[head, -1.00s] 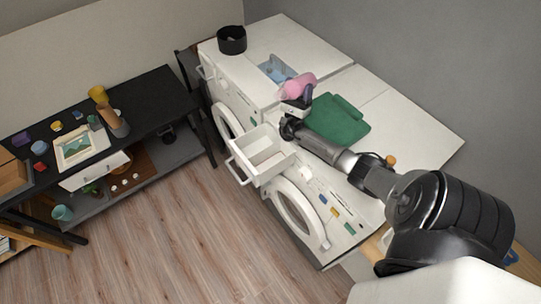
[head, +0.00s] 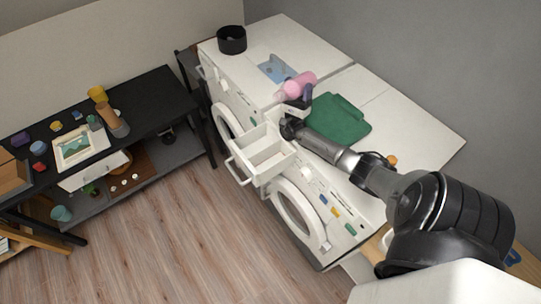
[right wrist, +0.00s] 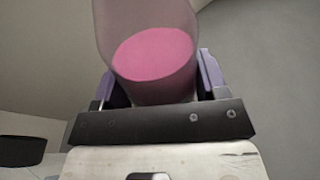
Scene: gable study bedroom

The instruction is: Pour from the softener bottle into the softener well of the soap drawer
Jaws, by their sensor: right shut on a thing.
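The softener bottle (head: 304,79) is pink and lies tilted over toward the front-left, above the white machine tops. My right gripper (head: 299,92) is shut on it, with purple fingers on both sides of it in the right wrist view (right wrist: 155,80). There the bottle (right wrist: 150,20) looks translucent, with pink liquid inside. The soap drawer (head: 281,163) is white and pulled out from the machine front, below and left of the bottle. A divider splits it into compartments; I cannot tell which is the softener well. No stream of liquid is visible. My left gripper is out of view.
A green folded cloth (head: 338,120) lies on the machine top beside my right arm. A blue recess (head: 277,69) and a black round pot (head: 232,39) are farther back. A black table (head: 150,95) with small items stands at left; the floor between is clear.

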